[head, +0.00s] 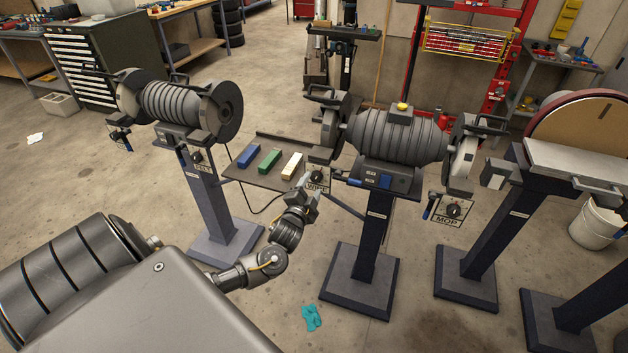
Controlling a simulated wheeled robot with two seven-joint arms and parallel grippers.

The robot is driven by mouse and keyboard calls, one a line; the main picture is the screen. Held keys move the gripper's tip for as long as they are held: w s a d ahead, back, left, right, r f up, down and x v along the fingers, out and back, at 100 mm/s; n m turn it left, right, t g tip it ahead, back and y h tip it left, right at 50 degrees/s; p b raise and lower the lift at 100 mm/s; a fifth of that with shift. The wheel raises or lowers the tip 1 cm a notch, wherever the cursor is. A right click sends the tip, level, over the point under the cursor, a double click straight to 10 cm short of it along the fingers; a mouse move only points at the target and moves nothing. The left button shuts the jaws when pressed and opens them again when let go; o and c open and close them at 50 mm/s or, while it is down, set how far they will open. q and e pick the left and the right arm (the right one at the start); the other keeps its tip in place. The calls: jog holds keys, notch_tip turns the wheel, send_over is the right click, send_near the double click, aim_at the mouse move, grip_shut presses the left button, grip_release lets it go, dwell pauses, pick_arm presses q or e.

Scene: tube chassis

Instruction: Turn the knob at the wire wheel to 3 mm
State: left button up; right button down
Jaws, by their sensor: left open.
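The wire wheel's knob (317,174) is a small dark dial on a plate marked WIRE, at the left end of the middle grinder (395,135). The pointer and scale are too small to read. My left gripper (307,188) is open, just in front of and below this plate, and covers part of it. I cannot tell whether its fingers touch the knob. A second knob (454,210) sits on a plate marked MOP at the grinder's right end. My right gripper is not in view.
A tray (240,172) with blue, green and cream bars stands left of the knob. Another pedestal grinder (172,103) is at left, and a disc sander (585,125) is at right. A teal rag (311,318) lies on the floor. A white bucket (597,228) stands at far right.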

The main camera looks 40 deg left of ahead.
aim_at(316, 179)
pick_arm(q)
jog(key=shift+x, duration=1.55)
jog(key=c, duration=1)
